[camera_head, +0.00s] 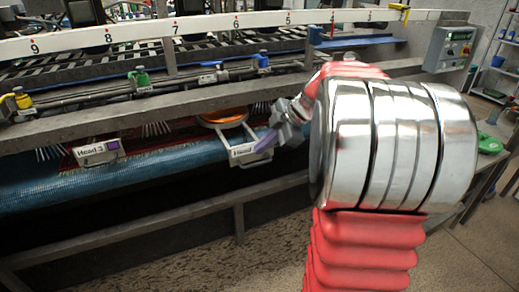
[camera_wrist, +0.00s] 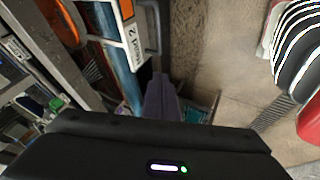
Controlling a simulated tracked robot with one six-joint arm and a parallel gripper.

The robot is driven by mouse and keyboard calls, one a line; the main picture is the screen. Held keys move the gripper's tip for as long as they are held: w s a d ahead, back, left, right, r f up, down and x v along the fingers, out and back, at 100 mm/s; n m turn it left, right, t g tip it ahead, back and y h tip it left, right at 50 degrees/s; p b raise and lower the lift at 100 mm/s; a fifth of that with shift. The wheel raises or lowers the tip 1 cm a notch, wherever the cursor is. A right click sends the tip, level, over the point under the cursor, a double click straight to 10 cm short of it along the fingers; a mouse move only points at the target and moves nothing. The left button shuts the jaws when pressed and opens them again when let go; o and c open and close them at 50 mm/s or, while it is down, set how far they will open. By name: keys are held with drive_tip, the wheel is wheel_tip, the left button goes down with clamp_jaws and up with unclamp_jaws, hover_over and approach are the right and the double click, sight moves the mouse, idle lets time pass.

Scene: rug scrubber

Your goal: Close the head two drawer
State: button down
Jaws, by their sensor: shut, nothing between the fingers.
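The head two drawer (camera_head: 241,152) is pulled out from under the grey rail, past the blue rug roll, with an orange round part (camera_head: 222,117) showing behind its white front. My gripper's purple fingers hide the end of its label in the head view. In the wrist view the drawer's white front (camera_wrist: 132,36) reads "Head 2", and its grey handle (camera_wrist: 153,22) sticks out beside it. My gripper (camera_head: 264,144) is at the right end of the drawer front, fingers shut and empty. In the wrist view my fingers (camera_wrist: 160,85) are just below the drawer front; contact is unclear.
A Head 3 drawer (camera_head: 97,151) sits to the left over the blue rug roll (camera_head: 165,158). A grey rail (camera_head: 110,112) runs above both drawers, and a lower metal frame bar (camera_head: 150,222) runs below. A control box (camera_head: 449,48) stands at the far right. Floor is open in front.

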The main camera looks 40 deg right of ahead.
drive_tip(key=s+a+r+m+g+h, duration=0.1)
drive_tip(key=s+a+m, duration=0.25)
drive_tip(key=a, duration=0.45)
drive_tip(key=s+a+r+m+g, duration=0.15)
drive_tip(key=s+a, duration=0.25)
drive_tip(key=a, duration=0.4)
drive_tip(key=s+a+f+m+h, duration=0.1)
drive_tip(key=s+a+m, duration=0.3)
drive_tip(key=s, duration=0.3)
drive_tip(key=s+a+f+m+t+h, duration=0.1)
drive_tip(key=s+a+f+m, duration=0.1)
drive_tip(key=s+a+m, duration=0.3)
drive_tip(key=shift+s+a+f, duration=0.15)
drive_tip(key=shift+s+a, duration=0.2)
drive_tip(key=shift+s, duration=0.65)
drive_tip(key=shift+t, duration=0.25)
